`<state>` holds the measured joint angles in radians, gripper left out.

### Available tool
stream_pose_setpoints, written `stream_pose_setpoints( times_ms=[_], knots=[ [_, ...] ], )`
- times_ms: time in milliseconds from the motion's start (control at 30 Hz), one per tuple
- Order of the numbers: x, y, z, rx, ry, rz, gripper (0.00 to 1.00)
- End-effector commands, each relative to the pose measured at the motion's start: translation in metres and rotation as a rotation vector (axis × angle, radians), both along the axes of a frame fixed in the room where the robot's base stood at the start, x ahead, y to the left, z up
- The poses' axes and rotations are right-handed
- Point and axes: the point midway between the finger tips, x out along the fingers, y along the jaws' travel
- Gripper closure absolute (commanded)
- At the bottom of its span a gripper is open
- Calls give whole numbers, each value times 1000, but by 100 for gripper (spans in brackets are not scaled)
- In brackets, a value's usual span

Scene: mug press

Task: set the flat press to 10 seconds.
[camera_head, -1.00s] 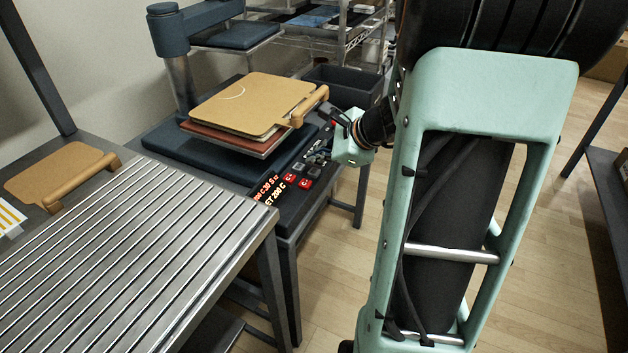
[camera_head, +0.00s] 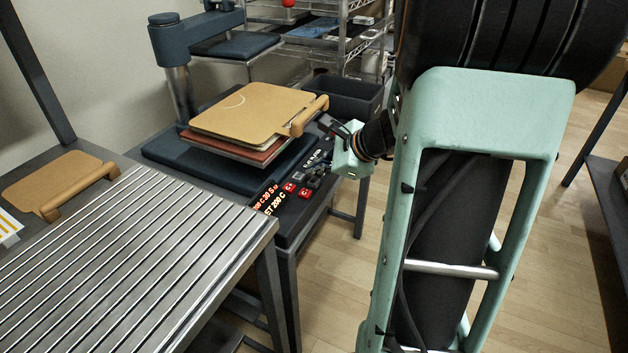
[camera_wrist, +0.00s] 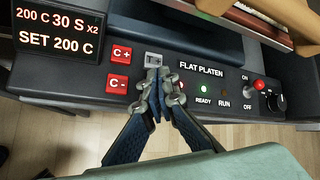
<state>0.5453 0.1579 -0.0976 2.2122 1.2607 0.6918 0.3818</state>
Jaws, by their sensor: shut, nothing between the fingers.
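The flat press control panel (camera_wrist: 180,84) fills the upper wrist view, labelled FLAT PLATEN. Its display (camera_wrist: 56,31) appears to read 200 C 30 S x2 over SET 200 C. Red C+ (camera_wrist: 121,53) and C- (camera_wrist: 117,84) buttons sit beside it. A grey T+ button (camera_wrist: 153,59) shows just beyond my fingertips; any button below it is hidden by them. My gripper (camera_wrist: 159,86) is shut and empty, its tips over the panel right of the C buttons. I cannot tell whether they touch it. The press (camera_head: 213,165) shows in the head view, my gripper at its right side.
Right of my fingers are a green READY light (camera_wrist: 204,88), an ON/OFF switch (camera_wrist: 259,86) and a dark knob (camera_wrist: 275,103). A tan-topped board stack (camera_head: 250,108) with a handle overhangs the panel. A slatted table (camera_head: 130,265) stands at left. A dark bin (camera_head: 345,96) stands behind.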

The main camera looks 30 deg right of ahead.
Motion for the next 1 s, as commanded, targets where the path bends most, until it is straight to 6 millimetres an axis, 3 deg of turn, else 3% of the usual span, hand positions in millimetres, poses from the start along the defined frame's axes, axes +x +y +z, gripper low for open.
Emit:
stream_pose_setpoints(
  times_ms=[1000],
  knots=[
    [0, 0, -8, 0, 0, 0, 100]
  ],
)
